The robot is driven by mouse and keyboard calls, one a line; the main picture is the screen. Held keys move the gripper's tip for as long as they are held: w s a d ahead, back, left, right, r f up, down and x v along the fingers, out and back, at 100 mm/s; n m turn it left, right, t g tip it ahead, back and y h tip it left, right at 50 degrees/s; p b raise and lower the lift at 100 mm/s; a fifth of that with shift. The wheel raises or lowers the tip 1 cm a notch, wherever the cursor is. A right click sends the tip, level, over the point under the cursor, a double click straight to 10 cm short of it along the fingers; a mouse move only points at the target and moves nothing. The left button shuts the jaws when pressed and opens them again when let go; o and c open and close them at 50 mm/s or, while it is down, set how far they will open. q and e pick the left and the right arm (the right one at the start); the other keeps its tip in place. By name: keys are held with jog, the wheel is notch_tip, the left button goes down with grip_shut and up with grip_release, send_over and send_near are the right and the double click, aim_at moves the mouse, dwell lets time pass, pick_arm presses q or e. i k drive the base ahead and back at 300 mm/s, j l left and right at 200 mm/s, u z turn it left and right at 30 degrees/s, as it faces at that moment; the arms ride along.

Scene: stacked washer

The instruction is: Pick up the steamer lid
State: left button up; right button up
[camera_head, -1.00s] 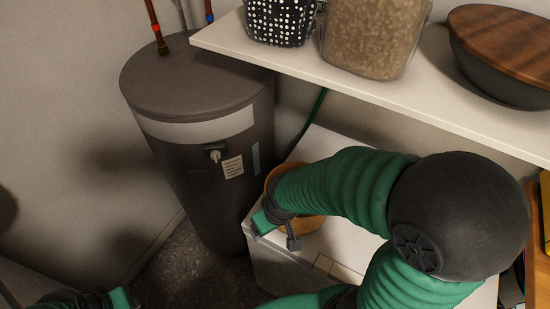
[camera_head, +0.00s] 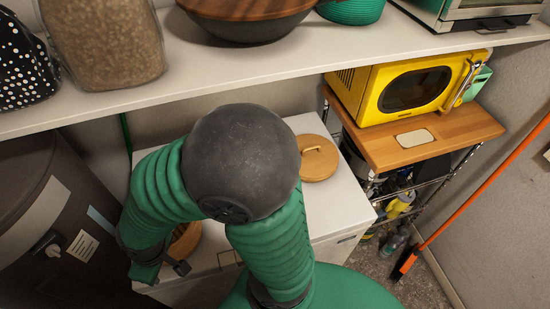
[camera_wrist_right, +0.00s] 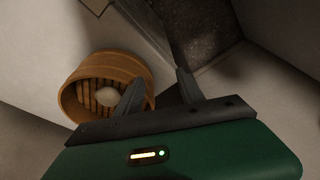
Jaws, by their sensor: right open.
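The steamer lid (camera_head: 318,158) is a round, light-wood disc with a small handle on top. It lies on the white top of the appliance, behind and right of my right arm's dark elbow, which overlaps its left edge. The steamer basket (camera_head: 186,243) is partly hidden by my right arm. In the right wrist view the basket (camera_wrist_right: 72,100) is open-topped, with a pale round item inside. My right gripper (camera_head: 163,264) is beside the basket and away from the lid. Its fingers (camera_wrist_right: 157,80) are apart with nothing between them. My left gripper is out of view.
A white shelf (camera_head: 240,75) overhangs the back, holding jars and a wood-lidded bowl (camera_head: 250,22). A dark tank (camera_head: 45,215) stands left. A yellow microwave (camera_head: 405,88) sits on a wooden-topped rack at right. An orange-handled broom (camera_head: 470,200) leans nearby.

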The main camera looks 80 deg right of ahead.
aim_at(320, 157)
jog(key=k+z, duration=0.1)
jog(key=z, duration=0.35)
jog(key=k+z, duration=0.1)
jog(key=z, duration=0.3)
jog(key=k+z, duration=0.1)
jog(key=z, duration=0.75)
jog(key=k+l+z, duration=0.1)
jog(key=z, duration=0.35)
jog(key=k+l+z, duration=0.1)
jog(key=z, duration=0.3)
jog(key=u, duration=1.45)
jog(key=z, duration=1.45)
